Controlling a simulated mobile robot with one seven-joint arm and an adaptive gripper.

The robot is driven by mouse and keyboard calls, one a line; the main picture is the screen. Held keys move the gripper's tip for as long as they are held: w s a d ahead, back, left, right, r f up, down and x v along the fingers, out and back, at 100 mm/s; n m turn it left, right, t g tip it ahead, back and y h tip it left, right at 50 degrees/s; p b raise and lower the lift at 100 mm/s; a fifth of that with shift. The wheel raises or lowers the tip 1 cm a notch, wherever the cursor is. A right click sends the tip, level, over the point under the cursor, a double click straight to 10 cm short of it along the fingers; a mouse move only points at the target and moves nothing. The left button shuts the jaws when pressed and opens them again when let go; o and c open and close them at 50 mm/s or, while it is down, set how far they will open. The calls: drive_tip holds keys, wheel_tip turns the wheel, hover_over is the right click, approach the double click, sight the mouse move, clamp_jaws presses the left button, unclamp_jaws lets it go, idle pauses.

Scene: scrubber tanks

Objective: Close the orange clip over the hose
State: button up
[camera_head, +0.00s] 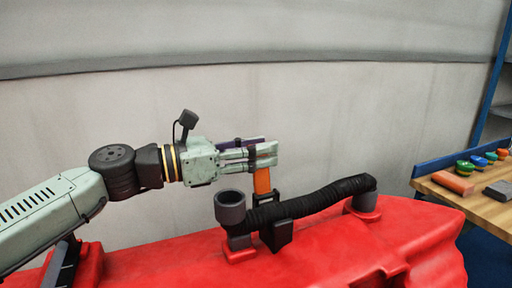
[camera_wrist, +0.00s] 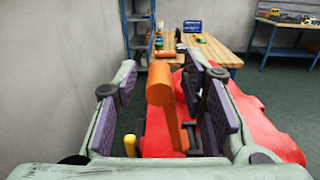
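The orange clip (camera_head: 262,181) stands upright from its black holder beside the ribbed black hose (camera_head: 312,202), raised above the hose rather than lying over it. In the wrist view the clip (camera_wrist: 161,88) rises between the purple finger pads, with a rounded top end. My gripper (camera_head: 268,155) is at the clip's upper end. In the wrist view my gripper (camera_wrist: 162,105) is open, with a gap on both sides of the clip. The hose is mostly hidden in the wrist view.
The red tank (camera_head: 405,245) lies under the hose. A dark grey cup-like pipe end (camera_head: 230,207) stands at the hose's left end. A wooden workbench (camera_head: 450,195) with several small items is at the right. A pale wall (camera_head: 330,120) is behind.

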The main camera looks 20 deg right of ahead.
drive_tip(key=shift+c, duration=0.2)
clamp_jaws()
drive_tip(key=shift+w, duration=0.1)
idle(0.5)
